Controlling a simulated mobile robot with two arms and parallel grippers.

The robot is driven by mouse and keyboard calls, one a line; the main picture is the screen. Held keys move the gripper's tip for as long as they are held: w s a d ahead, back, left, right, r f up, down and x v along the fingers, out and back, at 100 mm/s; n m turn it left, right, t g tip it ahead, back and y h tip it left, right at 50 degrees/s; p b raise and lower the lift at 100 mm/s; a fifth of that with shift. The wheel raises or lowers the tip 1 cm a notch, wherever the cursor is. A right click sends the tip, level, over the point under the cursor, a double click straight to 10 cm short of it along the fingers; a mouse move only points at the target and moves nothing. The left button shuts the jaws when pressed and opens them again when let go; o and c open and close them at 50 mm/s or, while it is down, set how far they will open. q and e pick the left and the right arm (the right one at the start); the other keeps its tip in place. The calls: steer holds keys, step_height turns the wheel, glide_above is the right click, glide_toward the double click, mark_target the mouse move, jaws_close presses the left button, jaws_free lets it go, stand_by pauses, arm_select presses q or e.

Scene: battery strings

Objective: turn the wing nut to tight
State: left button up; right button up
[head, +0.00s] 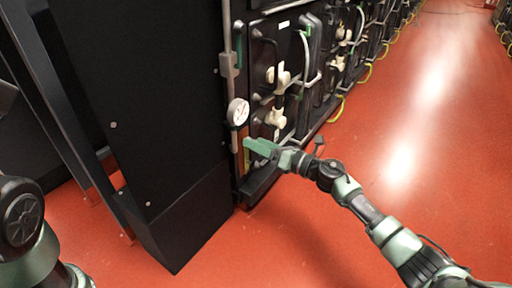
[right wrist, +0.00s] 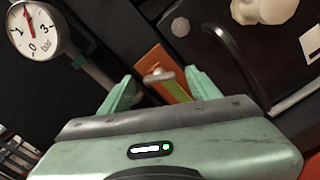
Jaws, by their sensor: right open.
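A small pale rounded piece with a short bar, which looks like the wing nut (right wrist: 157,75), sits against a copper-orange strip (right wrist: 160,60) in the right wrist view. My right gripper (right wrist: 158,82) is open, with one green finger on each side of it; I cannot tell whether either touches. In the head view the right gripper (head: 252,146) is at the lower left of the black battery front, below the gauge, and hides the nut. The strip shows there as a narrow orange and yellow edge (head: 245,162). My left gripper is out of view.
A round white pressure gauge (head: 238,112) is just above the gripper; it also shows in the wrist view (right wrist: 33,30). A tall black cabinet (head: 150,120) stands left. The red floor (head: 420,130) is open at right.

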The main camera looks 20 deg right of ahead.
steer(key=shift+w+a, duration=0.25)
jaws_close()
steer(key=shift+r, duration=0.1)
